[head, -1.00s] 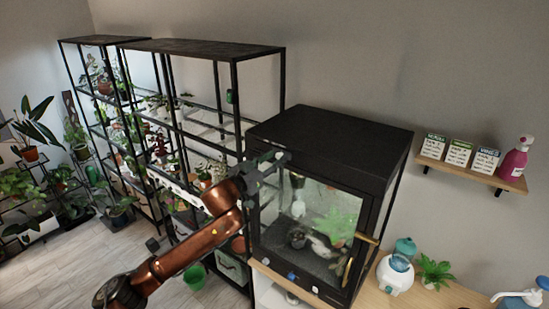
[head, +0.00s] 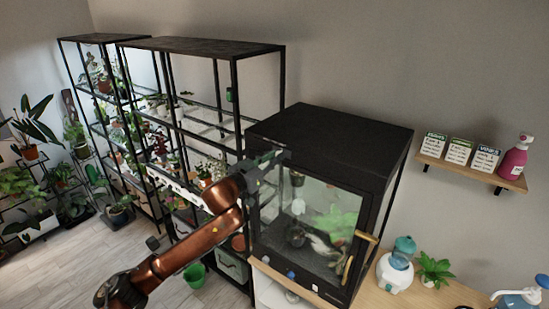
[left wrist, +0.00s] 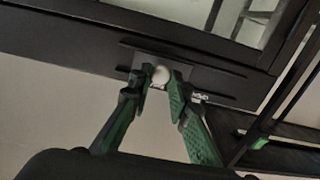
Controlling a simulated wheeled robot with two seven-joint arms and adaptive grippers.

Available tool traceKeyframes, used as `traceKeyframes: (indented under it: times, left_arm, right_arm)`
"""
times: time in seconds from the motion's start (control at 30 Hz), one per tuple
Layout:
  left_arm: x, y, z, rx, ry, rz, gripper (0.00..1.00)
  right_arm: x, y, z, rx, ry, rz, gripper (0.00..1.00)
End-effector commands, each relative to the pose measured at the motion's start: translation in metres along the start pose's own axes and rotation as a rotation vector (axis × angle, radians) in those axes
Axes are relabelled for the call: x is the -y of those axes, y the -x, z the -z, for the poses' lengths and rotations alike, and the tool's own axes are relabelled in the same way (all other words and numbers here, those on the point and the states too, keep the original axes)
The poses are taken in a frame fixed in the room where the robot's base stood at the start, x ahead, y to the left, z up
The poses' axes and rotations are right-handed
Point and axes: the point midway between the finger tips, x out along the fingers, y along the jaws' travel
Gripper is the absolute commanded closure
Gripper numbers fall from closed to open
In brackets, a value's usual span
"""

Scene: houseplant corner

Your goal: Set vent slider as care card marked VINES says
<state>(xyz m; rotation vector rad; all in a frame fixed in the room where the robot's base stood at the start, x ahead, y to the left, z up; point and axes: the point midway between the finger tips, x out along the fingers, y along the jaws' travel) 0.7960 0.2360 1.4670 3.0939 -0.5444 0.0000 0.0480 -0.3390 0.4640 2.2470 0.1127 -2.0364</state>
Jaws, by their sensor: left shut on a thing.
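My left gripper (head: 276,160) is at the upper left front of the black glass-fronted cabinet (head: 335,140). In the left wrist view, the green-padded fingers of my left gripper (left wrist: 160,88) are closed around the pale round knob (left wrist: 160,76) of the vent slider. The knob sits on a dark slotted plate (left wrist: 205,72) on the cabinet frame. Three care cards stand on the wall shelf: a left one (head: 434,146), a middle one (head: 459,152) and a right one (head: 486,159), whose header seems to read VINES. Their small writing is unreadable. My right gripper is out of view.
A pink spray bottle (head: 515,160) stands beside the cards on the wooden shelf (head: 470,174). A white and teal humidifier-like device (head: 396,270) and a small plant (head: 434,268) stand right of the cabinet. Black plant racks (head: 200,50) stand behind my left arm.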

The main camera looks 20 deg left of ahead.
Motion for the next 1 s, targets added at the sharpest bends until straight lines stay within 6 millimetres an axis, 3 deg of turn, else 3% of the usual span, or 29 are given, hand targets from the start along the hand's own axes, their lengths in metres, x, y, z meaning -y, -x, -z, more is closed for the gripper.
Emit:
traceKeyframes:
  times: [0.27, 0.5, 0.6, 0.97, 1.0]
  left_arm:
    - [0.007, 0.000, 0.001, 0.002, 0.000, 0.003, 1.00]
    - [0.058, 0.000, 0.004, 0.005, -0.001, 0.008, 1.00]
    - [0.070, 0.000, 0.003, 0.002, -0.001, 0.004, 1.00]
    - [0.077, 0.001, 0.002, -0.001, -0.002, 0.005, 1.00]
    - [0.078, 0.001, 0.002, -0.001, -0.002, 0.006, 0.82]
  right_arm:
    - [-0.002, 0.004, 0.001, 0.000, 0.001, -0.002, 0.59]
    - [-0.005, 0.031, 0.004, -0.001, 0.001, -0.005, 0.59]
    - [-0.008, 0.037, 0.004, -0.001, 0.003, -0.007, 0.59]
    - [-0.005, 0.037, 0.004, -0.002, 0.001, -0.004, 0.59]
    - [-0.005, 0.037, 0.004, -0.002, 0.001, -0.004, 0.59]
